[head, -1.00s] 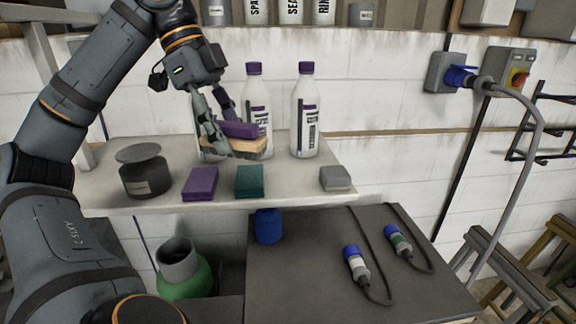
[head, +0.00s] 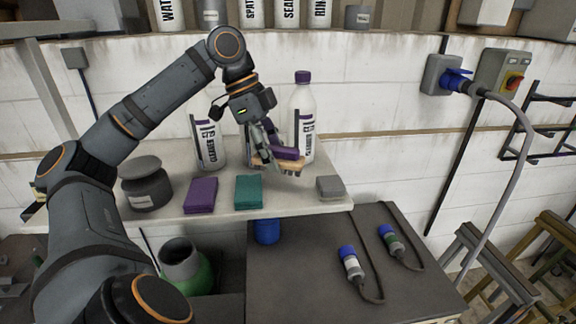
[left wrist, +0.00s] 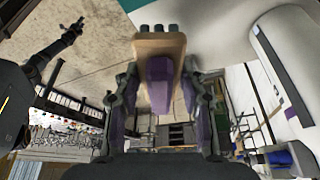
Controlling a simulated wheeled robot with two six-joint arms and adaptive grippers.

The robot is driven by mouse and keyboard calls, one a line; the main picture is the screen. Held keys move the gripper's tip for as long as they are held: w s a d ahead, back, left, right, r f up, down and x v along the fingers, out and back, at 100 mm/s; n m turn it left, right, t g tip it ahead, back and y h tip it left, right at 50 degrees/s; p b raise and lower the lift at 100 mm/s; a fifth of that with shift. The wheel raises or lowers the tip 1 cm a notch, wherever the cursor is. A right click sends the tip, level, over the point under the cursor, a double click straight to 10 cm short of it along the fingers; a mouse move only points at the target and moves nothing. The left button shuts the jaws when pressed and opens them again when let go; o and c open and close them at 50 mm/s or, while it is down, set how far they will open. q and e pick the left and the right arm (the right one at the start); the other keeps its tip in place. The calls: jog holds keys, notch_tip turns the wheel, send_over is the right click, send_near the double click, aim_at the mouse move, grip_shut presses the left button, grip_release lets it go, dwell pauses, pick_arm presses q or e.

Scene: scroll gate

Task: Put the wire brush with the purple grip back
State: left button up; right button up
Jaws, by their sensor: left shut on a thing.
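Whether the brush touches the shelf I cannot tell. In the left wrist view the brush (left wrist: 159,75) sits between the two fingers of my left gripper (left wrist: 160,105), tan block outward.
A purple block (head: 201,194), a teal block (head: 248,191) and a grey block (head: 330,187) lie along the shelf's front. A dark lidded jar (head: 146,185) stands at left. White bottles (head: 302,112) stand behind the brush. Two blue-capped connectors (head: 350,262) lie on the dark surface below.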

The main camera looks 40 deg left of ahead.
pick_arm(q)
jog(key=w+f+p, duration=0.1)
jog(key=f, duration=0.1)
jog(key=w+f+p, duration=0.1)
jog(key=w+f, duration=0.1)
jog(key=shift+w, duration=0.25)
jog(key=shift+d+f, duration=0.1)
jog(key=shift+f, duration=0.15)
jog(key=f, duration=0.1)
jog(key=f+b, duration=0.2)
jog(key=f, duration=0.1)
jog(key=shift+w, duration=0.3)
jog(key=shift+r, duration=0.2)
jog(key=shift+c, duration=0.5)
jog(key=shift+f, duration=0.15)
jog(key=o, duration=1.2)
